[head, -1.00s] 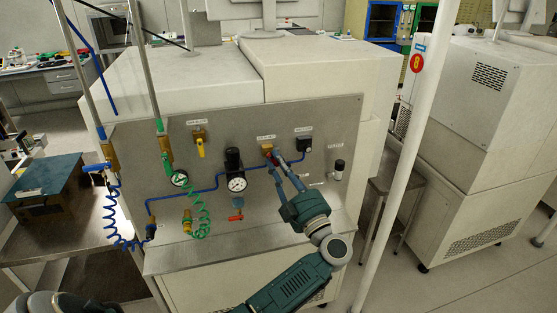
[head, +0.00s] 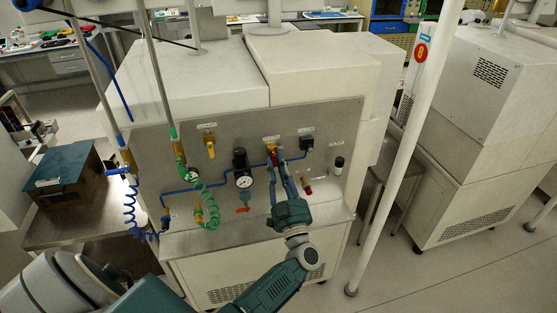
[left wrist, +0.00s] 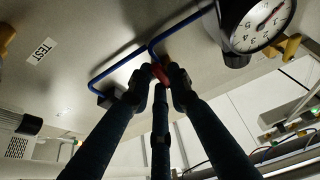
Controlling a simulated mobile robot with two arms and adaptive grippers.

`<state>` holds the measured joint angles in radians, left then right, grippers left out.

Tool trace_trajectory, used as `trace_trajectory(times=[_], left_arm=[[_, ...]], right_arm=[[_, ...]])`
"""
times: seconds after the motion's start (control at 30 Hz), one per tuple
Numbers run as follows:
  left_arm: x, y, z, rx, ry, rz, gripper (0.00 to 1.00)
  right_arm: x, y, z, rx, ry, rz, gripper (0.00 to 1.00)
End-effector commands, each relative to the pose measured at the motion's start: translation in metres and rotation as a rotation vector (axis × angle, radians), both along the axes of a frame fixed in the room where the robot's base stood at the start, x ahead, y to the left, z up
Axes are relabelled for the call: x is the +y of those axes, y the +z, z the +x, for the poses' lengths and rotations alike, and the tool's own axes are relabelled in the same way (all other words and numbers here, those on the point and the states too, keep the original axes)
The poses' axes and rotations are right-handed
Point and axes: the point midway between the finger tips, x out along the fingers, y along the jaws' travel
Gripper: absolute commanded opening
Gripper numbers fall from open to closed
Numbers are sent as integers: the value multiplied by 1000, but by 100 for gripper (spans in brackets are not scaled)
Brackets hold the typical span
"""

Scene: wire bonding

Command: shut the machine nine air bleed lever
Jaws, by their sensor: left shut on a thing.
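A red lever (head: 274,155) sits on the blue air line of the grey upright panel, under a small label that is too small to read. My left gripper (head: 277,165) reaches up to it from below and is shut on it; the fingers hide most of the lever. In the left wrist view the red lever (left wrist: 160,73) shows between the fingertips (left wrist: 160,90), close to the panel face. How far the lever is turned cannot be told. My right gripper is not in view.
Left of the lever are a gauge (head: 244,180), a red-handled drain (head: 242,210) and a yellow lever (head: 211,150). A black fitting (head: 307,144) and a red knob (head: 307,189) lie to the right. A white post (head: 408,150) stands right of the panel.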

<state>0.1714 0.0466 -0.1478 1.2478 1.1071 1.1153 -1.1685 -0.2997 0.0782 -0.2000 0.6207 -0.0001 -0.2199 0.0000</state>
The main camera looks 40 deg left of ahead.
Motion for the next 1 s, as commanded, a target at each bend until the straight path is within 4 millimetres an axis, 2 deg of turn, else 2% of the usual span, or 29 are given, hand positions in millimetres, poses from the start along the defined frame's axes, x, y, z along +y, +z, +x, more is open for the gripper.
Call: trace_trajectory(times=[0.43,0.47,0.53,0.57,0.87,1.0], left_arm=[[0,-3,-1,16,0,8,0],[0,-3,-1,16,0,8,20],[0,-3,-1,16,0,8,34],[0,-3,-1,16,0,8,38],[-1,-2,-1,12,-1,9,38],[-9,-8,-8,13,-1,6,38]], right_arm=[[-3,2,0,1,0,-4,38],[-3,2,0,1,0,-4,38],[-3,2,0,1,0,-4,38],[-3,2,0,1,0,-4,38],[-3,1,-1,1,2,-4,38],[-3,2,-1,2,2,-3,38]])
